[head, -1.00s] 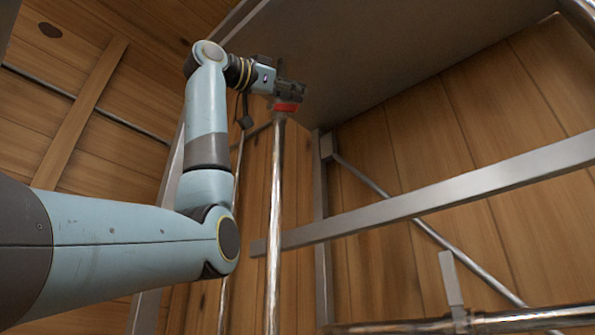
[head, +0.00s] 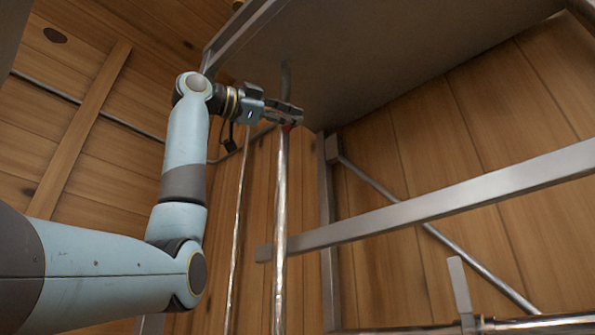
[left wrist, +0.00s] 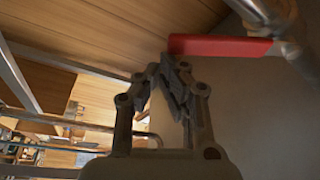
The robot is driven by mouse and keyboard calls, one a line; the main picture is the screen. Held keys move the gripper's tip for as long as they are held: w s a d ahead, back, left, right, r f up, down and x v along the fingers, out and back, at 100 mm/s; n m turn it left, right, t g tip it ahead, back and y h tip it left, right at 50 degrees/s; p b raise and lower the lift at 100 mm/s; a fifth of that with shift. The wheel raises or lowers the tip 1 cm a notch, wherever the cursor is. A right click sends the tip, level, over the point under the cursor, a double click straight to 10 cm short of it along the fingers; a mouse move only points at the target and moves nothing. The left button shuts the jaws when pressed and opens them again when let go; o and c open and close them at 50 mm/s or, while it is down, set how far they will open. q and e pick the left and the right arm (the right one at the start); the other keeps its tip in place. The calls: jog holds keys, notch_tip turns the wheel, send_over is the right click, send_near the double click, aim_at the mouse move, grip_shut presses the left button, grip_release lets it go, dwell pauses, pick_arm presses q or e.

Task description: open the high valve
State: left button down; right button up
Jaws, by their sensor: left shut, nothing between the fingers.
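The high valve's red lever handle (left wrist: 220,46) lies across the top of the left wrist view, its right end at a metal pipe (left wrist: 262,12). In the head view only a sliver of red (head: 287,127) shows below my left gripper (head: 299,116), at the upper part of a vertical pipe (head: 280,210). My left gripper is shut and empty. In the left wrist view its fingertips (left wrist: 168,65) are close to the handle's free left end; I cannot tell whether they touch it. My right gripper is not in view.
A large grey metal pan (head: 400,60) overhangs the gripper. A metal frame rail (head: 430,203) crosses on the right. A thinner pipe (head: 236,230) stands left of the valve pipe. A grey upright lever (head: 459,285) is at lower right. Wood walls stand behind.

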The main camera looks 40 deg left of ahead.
pick_arm(q)
jog(key=a+m, duration=0.1)
jog(key=a+f+m+g+p, duration=0.1)
jog(key=shift+w+a+f+m, duration=0.1)
jog(key=shift+a+f+m, duration=0.1)
jog(key=shift+f+m, duration=0.1)
jog(key=shift+a+f, duration=0.3)
jog(key=shift+a, duration=0.35)
jog(key=shift+a+f, duration=0.3)
jog(key=shift+a, duration=0.3)
jog(key=shift+w, duration=0.1)
